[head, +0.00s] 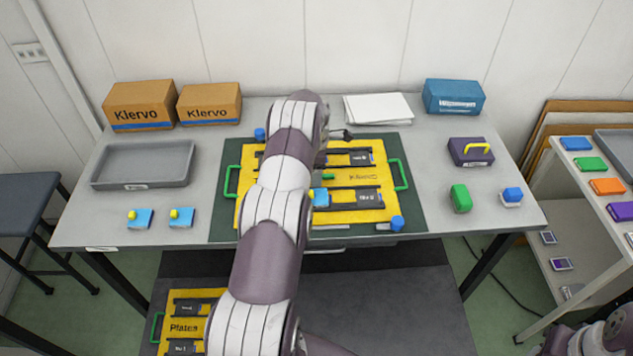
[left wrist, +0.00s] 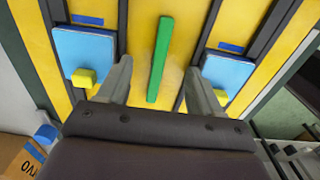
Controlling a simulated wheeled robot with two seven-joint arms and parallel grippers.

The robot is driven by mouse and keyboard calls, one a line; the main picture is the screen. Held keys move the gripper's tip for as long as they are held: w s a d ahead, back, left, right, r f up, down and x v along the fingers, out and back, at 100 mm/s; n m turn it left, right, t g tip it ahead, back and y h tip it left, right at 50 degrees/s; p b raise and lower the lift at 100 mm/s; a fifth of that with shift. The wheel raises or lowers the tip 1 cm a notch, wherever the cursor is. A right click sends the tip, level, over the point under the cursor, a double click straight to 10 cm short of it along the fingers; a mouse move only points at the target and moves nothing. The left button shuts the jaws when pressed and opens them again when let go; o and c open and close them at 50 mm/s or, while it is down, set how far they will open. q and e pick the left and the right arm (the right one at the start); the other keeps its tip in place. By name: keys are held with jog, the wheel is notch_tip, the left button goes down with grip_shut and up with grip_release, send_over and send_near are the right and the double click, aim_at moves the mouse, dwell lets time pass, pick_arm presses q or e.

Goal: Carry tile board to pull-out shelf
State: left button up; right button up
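A yellow board (head: 240,200) with dark slots and green handles at its left and right ends (head: 398,174) lies on a dark green mat on the table. Its label is too small to read. My left arm crosses over it and hides its middle. In the left wrist view, my left gripper (left wrist: 158,66) is open, fingers on either side of a green bar (left wrist: 160,60) on the yellow surface (left wrist: 185,20); I cannot tell contact. Blue tiles with yellow knobs (left wrist: 85,55) lie on both sides. A dark grey shelf surface (head: 400,300) is below the table front. My right gripper is not in view.
Another yellow board marked Plates (head: 185,318) lies on the lower surface at left. A grey tray (head: 145,165), Klervo boxes (head: 140,105), white paper (head: 378,107), a blue box (head: 453,97) and a purple block (head: 470,152) surround the mat. A side rack (head: 590,250) stands at right.

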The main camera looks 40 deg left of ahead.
pick_arm(q)
jog(key=shift+s+d+f, duration=0.1)
jog(key=c, duration=0.5)
grip_shut()
jog(key=shift+f, duration=0.2)
jog(key=shift+r, duration=0.15)
jog(key=shift+w+a+r+p, duration=0.15)
jog(key=shift+w+r+p, duration=0.1)
jog(key=shift+r, duration=0.1)
jog(key=shift+w+a+r+p, duration=0.1)
jog(key=shift+a+r+p, duration=0.1)
jog(key=shift+r, duration=0.1)
jog(key=shift+s+d+r+p, duration=0.15)
jog(key=shift+r+p, duration=0.4)
jog(key=shift+r, duration=0.65)
jog(key=shift+r+p, duration=0.55)
jog(key=shift+r, duration=0.6)
